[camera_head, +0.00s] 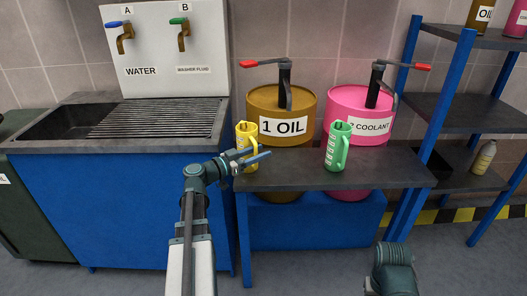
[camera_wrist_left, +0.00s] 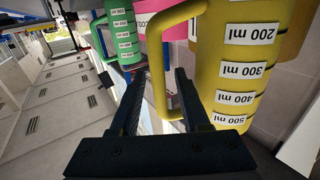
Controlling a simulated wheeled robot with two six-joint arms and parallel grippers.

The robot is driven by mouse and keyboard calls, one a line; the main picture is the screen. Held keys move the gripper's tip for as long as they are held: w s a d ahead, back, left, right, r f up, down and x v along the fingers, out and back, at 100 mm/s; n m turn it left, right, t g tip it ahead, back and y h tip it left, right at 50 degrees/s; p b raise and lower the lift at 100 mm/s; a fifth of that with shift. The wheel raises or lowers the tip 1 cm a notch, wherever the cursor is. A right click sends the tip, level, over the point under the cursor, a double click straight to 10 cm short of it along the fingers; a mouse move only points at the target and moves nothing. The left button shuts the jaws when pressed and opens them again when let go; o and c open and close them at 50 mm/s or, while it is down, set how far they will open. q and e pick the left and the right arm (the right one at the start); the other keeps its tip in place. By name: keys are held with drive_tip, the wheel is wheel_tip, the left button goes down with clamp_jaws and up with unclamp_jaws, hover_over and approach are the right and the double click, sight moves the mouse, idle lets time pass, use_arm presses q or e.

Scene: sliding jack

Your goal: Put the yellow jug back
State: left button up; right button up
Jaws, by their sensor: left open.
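The yellow jug (camera_head: 243,132) stands upright at the left end of the dark bench (camera_head: 300,178), in front of the brown "1 OIL" drum (camera_head: 272,108). My left gripper (camera_head: 256,157) is in front of the jug's lower part and hides some of it. In the left wrist view the jug (camera_wrist_left: 225,85) is upside down with volume labels. Its handle (camera_wrist_left: 156,75) shows between the open fingers of my left gripper (camera_wrist_left: 157,78), which do not appear shut on it. Only a link of my right arm shows at the bottom right; its gripper is out of view.
A green jug (camera_head: 338,146) stands on the bench to the right, before the pink coolant drum (camera_head: 362,104). A sink (camera_head: 60,145) with taps is left. A blue-framed shelf (camera_head: 438,100) stands right. The bench between the jugs is clear.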

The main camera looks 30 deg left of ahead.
use_arm(q)
drive_tip(key=v, duration=1)
drive_tip(key=shift+s, duration=0.1)
drive_tip(key=w+d+f+g+h, duration=0.1)
drive_tip(key=d+f+g, duration=0.45)
drive_tip(key=d, duration=0.65)
drive_tip(key=w+d+f+g+h, duration=0.1)
drive_tip(key=d+f+g, duration=0.5)
drive_tip(key=d, duration=0.7)
drive_tip(key=s+d+f+n+g+y, duration=0.1)
drive_tip(key=s+d+f+g+y, duration=0.4)
drive_tip(key=s+d+f+y, duration=0.5)
drive_tip(key=s+d, duration=0.2)
drive_tip(key=d, duration=0.2)
drive_tip(key=shift+s+f+y, duration=0.15)
drive_tip(key=shift+s+y, duration=0.05)
drive_tip(key=shift+y, duration=0.2)
